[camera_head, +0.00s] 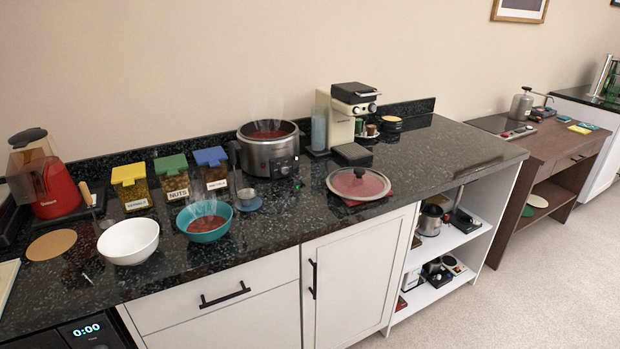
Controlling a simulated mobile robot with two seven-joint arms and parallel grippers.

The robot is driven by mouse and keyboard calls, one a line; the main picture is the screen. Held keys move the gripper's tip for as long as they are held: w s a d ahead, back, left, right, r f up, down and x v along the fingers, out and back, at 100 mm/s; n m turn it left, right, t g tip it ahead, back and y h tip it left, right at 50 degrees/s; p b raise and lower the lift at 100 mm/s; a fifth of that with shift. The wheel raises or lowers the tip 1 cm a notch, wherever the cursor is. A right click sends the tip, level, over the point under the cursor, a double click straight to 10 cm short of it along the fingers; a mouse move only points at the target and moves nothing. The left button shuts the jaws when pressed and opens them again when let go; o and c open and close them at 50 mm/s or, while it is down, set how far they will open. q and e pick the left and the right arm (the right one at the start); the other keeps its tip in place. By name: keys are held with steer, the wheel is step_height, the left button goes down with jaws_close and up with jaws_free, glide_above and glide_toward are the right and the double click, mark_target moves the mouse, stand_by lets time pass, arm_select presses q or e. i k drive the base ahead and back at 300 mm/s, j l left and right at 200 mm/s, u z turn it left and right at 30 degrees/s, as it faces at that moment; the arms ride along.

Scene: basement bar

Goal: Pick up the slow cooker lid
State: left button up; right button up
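The slow cooker lid (358,183) is a round, glassy, reddish lid with a metal rim and a small dark knob. It lies on a reddish mat or board (380,197) on the dark speckled counter, near the front edge. The slow cooker (271,154) is a silver round pot behind and to the left of the lid. It is uncovered, with steaming red food inside. Neither of my grippers shows in the head view.
A teal bowl (204,226) of steaming red food and a white bowl (128,243) stand to the left. A cream coffee machine (345,118) stands behind the lid. The counter (450,150) is clear to the right of the lid.

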mark_target(360, 183)
steer(key=i+l+u, duration=0.15)
steer(key=l+u, duration=0.2)
steer(key=i+l+u, duration=0.1)
steer(key=l+u, duration=0.2)
steer(key=l, duration=0.15)
steer(key=i+l+u, duration=0.1)
steer(key=l+u, duration=0.15)
steer(key=l, duration=0.65)
